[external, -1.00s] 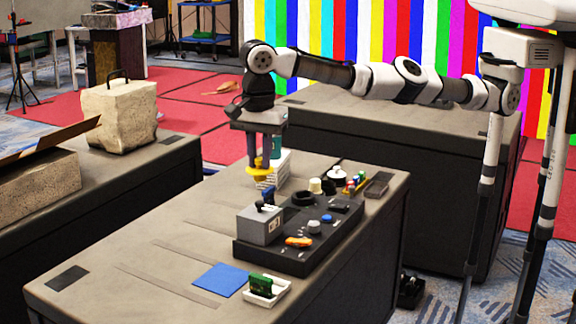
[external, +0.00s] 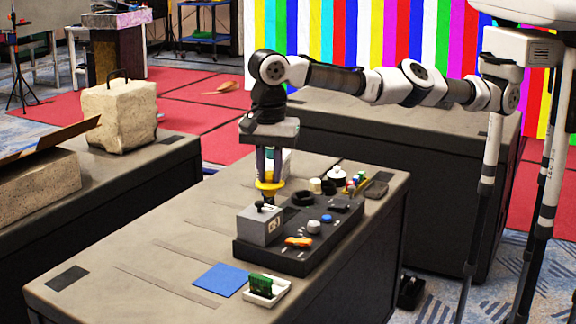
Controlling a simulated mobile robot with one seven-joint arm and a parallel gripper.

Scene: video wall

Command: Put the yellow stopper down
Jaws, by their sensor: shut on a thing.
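The yellow stopper (external: 269,186) is a wide yellow piece held between the fingers of my gripper (external: 268,178). My gripper points straight down and is shut on it. The stopper hangs close behind the grey box on the black tray, near the tray's back left corner. I cannot tell whether its underside touches anything. Part of the stopper is hidden between the fingers.
The black tray (external: 290,258) carries a grey box (external: 260,226), an orange piece (external: 299,242), a blue knob (external: 326,219) and a black ring (external: 303,198). A blue mat (external: 220,280) and a white dish (external: 268,293) lie in front. The table's left part is clear.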

